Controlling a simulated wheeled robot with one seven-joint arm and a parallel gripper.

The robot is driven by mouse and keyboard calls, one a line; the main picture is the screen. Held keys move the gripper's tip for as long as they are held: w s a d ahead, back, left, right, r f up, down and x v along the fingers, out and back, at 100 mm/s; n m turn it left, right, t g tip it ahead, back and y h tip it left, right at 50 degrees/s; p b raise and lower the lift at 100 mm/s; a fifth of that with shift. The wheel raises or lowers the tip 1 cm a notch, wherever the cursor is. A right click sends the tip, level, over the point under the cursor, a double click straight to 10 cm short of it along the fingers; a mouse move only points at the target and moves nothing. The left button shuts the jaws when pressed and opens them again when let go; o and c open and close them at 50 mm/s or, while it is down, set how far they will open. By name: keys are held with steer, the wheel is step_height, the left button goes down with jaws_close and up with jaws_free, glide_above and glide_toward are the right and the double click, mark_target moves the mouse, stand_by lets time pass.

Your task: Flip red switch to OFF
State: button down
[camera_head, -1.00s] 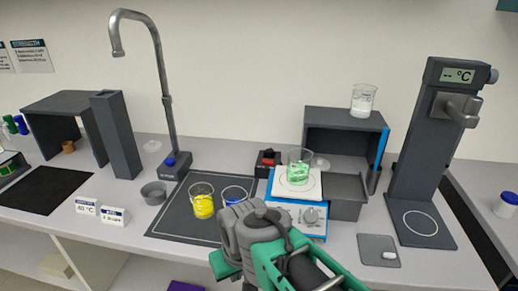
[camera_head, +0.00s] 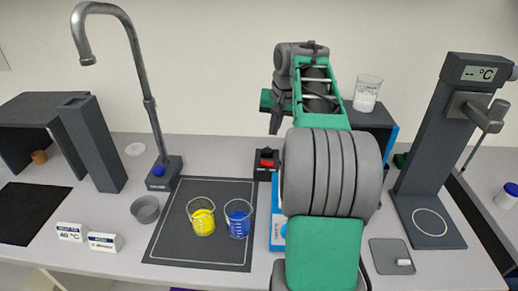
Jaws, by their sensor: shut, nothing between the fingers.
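The red switch (camera_head: 267,163) is a red rocker on a small black box. It stands on the bench at the back, just right of the dark mat and left of my arm. My gripper (camera_head: 275,128) is shut and empty. It points down above and slightly behind the switch in the picture, apart from it. Only a dark narrow finger part shows below the green and grey wrist. I cannot tell the switch's exact tilt at this size.
A yellow beaker (camera_head: 202,217) and a blue beaker (camera_head: 238,218) stand on the dark mat (camera_head: 180,253). My arm mostly hides the blue-edged hotplate (camera_head: 278,232). A beaker of white powder (camera_head: 367,93) stands on a dark box. The tall tap (camera_head: 150,110) rises at left.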

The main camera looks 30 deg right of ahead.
steer(key=p, duration=0.1)
glide_above(261, 161)
steer(key=s, duration=0.2)
step_height(261, 161, down, 12)
steer(key=shift+w+d+r, duration=0.1)
steer(key=shift+w+f, duration=0.1)
steer(key=shift+f, duration=0.55)
steer(key=shift+a, duration=0.25)
